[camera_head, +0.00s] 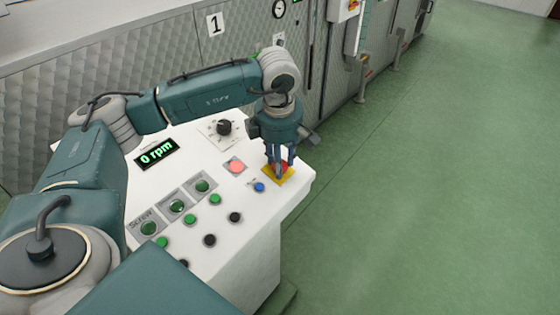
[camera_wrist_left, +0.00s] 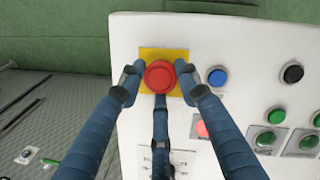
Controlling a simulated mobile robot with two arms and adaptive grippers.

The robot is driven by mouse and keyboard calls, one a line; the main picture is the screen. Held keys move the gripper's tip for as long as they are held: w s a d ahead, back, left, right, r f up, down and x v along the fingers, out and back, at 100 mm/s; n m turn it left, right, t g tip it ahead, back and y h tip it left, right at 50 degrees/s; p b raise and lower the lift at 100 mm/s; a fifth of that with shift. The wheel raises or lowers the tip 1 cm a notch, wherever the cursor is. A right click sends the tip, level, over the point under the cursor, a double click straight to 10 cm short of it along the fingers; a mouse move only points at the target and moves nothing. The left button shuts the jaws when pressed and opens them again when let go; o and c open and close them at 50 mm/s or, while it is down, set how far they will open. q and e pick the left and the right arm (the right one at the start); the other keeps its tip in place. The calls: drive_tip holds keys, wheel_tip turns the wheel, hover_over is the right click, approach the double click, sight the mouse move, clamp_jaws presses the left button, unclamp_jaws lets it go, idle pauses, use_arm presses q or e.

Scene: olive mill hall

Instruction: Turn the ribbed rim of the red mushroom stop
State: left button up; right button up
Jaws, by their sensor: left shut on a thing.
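The red mushroom stop (camera_wrist_left: 160,76) sits on a yellow square plate (camera_wrist_left: 150,54) at the edge of the white panel (camera_wrist_left: 215,45). In the head view the stop (camera_head: 284,165) is partly hidden behind my fingers. My left gripper (camera_head: 280,166) points down over it from above. In the left wrist view its fingers (camera_wrist_left: 160,80) stand around the red head, one on the left, one on the right and one below. They are shut on its rim. The ribs are too small to make out. My right gripper is not in view.
A black rotary knob (camera_head: 224,127) and a display reading 0 rpm (camera_head: 157,153) are farther left. Green floor (camera_head: 430,200) is free to the right.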

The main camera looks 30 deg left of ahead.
use_arm(q)
drive_tip(key=shift+d+f+m+b, duration=0.15)
drive_tip(key=shift+m+b, duration=0.3)
drive_tip(key=shift+m, duration=0.25)
drive_tip(key=shift+w+m+g+b, duration=0.1)
drive_tip(key=shift+m+g+b, duration=0.25)
drive_tip(key=shift+m, duration=0.35)
drive_tip(key=m+b, duration=0.1)
drive_tip(key=m, duration=0.2)
drive_tip(key=shift+g, duration=0.35)
drive_tip(key=shift+m+g, duration=0.3)
drive_tip(key=shift+m, duration=0.7)
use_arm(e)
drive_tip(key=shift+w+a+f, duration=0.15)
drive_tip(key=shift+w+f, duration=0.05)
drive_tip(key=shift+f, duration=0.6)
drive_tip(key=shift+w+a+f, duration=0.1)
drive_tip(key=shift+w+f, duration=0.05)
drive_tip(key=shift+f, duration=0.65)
use_arm(q)
drive_tip(key=shift+b, duration=0.3)
drive_tip(key=o, duration=1.1)
drive_tip(key=shift+d, duration=0.1)
drive_tip(key=r, duration=1.2)
drive_tip(key=shift+w+d+r, duration=0.1)
drive_tip(key=shift+w+d, duration=0.1)
drive_tip(key=shift+d, duration=0.2)
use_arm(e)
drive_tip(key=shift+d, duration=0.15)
